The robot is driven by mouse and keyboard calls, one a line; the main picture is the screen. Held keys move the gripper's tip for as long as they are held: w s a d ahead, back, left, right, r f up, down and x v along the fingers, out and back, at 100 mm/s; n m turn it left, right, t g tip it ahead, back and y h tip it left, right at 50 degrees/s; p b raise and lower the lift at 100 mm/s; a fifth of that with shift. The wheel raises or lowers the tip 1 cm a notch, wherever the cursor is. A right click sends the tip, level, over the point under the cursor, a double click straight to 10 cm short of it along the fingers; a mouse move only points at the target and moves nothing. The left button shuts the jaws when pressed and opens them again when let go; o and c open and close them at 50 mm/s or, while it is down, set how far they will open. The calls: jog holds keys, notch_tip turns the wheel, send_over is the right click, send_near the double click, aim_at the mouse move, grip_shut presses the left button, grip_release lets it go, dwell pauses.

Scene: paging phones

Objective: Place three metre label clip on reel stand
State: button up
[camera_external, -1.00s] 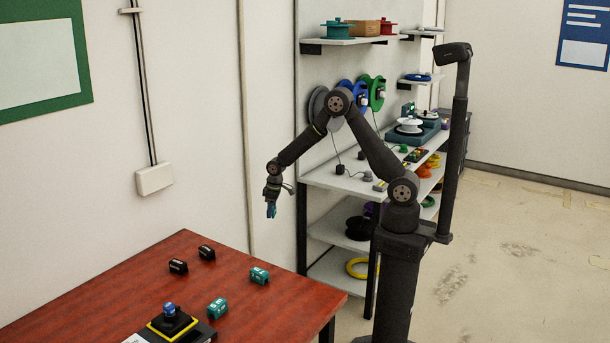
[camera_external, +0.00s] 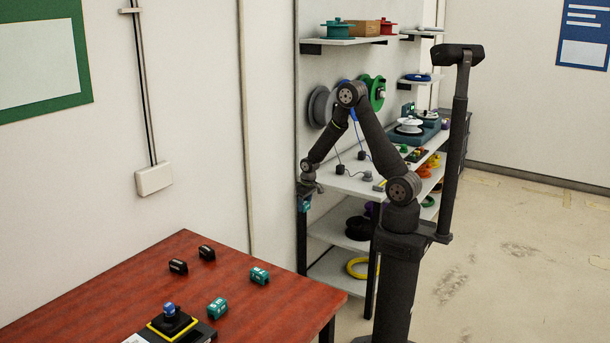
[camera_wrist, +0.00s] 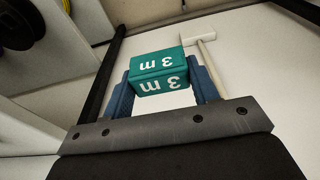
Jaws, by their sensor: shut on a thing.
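My gripper (camera_external: 305,196) hangs in front of the near left end of the shelf unit, below the level of its worktop. In the wrist view its blue fingers are shut on a teal label clip (camera_wrist: 158,67) marked "3 m", gripping it from both sides. The lettering is upside down in this view. In the outside view the held clip (camera_external: 304,206) is small and partly covered. A teal stand (camera_external: 416,134) with a white reel (camera_external: 409,126) stands on the worktop farther back; it may be the reel stand.
A red-brown table (camera_external: 110,275) at front left holds two black clips (camera_external: 178,266), two teal clips (camera_external: 259,275) and a dark device with a blue top (camera_external: 169,309). Shelf posts and the worktop (camera_external: 345,182) are close to my gripper. Wall-mounted reels (camera_external: 320,106) hang behind the arm.

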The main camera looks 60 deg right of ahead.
jog(key=s+d+r, duration=0.2)
jog(key=s+d, duration=0.1)
jog(key=d, duration=0.5)
jog(key=s+d+r, duration=0.2)
jog(key=d, duration=0.6)
jog(key=s+d+r, duration=0.3)
jog(key=d, duration=0.4)
jog(key=s+d+r, duration=0.4)
jog(key=s+d, duration=0.4)
jog(key=s, duration=0.2)
jog(key=s+d+r, duration=0.3)
jog(key=s+d, duration=0.5)
jog(key=s, duration=0.2)
send_over(369, 186)
jog(key=f, duration=0.7)
jog(key=shift+s+f, duration=0.1)
jog(key=shift+s, duration=0.15)
jog(key=shift+d+f, duration=0.1)
jog(key=shift+f, duration=1.85)
jog(key=shift+f, duration=0.1)
jog(key=o, duration=1)
jog(key=shift+o, duration=0.2)
